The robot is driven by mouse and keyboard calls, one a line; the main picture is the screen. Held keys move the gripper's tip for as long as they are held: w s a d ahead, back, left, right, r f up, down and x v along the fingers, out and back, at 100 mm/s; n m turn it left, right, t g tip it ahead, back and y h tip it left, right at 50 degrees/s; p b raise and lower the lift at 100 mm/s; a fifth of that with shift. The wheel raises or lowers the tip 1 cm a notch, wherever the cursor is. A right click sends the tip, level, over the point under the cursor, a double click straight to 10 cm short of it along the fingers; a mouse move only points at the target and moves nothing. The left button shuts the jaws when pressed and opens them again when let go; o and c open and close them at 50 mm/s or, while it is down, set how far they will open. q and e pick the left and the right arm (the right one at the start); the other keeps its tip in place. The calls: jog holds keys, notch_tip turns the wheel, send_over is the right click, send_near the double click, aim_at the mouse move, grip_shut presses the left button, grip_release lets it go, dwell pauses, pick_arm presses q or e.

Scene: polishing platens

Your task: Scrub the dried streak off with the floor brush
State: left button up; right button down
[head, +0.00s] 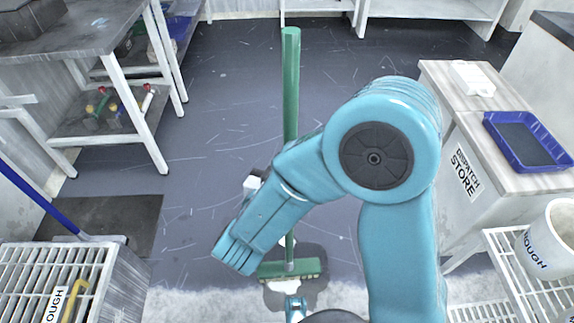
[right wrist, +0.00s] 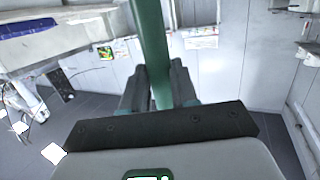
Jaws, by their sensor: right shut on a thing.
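The floor brush has a long green handle (head: 291,85) standing near upright and a green head (head: 290,269) with pale bristles down on the floor. My teal right arm crosses in front of the handle's middle and hides the grip in the head view. In the right wrist view my right gripper (right wrist: 158,90) is shut on the green handle (right wrist: 152,45), with a dark finger on each side. A whitish patch (head: 283,286), possibly the streak, shows just below the brush head, within a darker, wet-looking area (head: 312,289). My left gripper is not in view.
A dark mat (head: 112,219) and a white slatted rack (head: 130,285) are at left. A bench (head: 88,47) stands at back left. At right are a cabinet with a blue tray (head: 528,142) and a white bucket (head: 551,240). The floor behind the brush is clear.

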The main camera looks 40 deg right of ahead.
jog(key=shift+r, duration=0.1)
jog(key=w+d, duration=0.1)
jog(key=w+p, duration=0.1)
jog(key=w, duration=0.1)
jog(key=shift+d+r, duration=0.15)
jog(key=shift+d, duration=0.25)
jog(key=shift+w+d+p, duration=0.25)
jog(key=shift+w+d, duration=0.2)
jog(key=shift+w, duration=0.3)
jog(key=shift+w+d+p, duration=0.2)
jog(key=shift+w+d, duration=0.25)
jog(key=shift+w, duration=0.3)
jog(key=shift+w+d+p, duration=0.3)
jog(key=shift+w+d, duration=0.2)
jog(key=shift+w, duration=0.25)
jog(key=shift+w+d+p, duration=0.25)
jog(key=shift+w+d, duration=0.2)
jog(key=shift+w, duration=0.3)
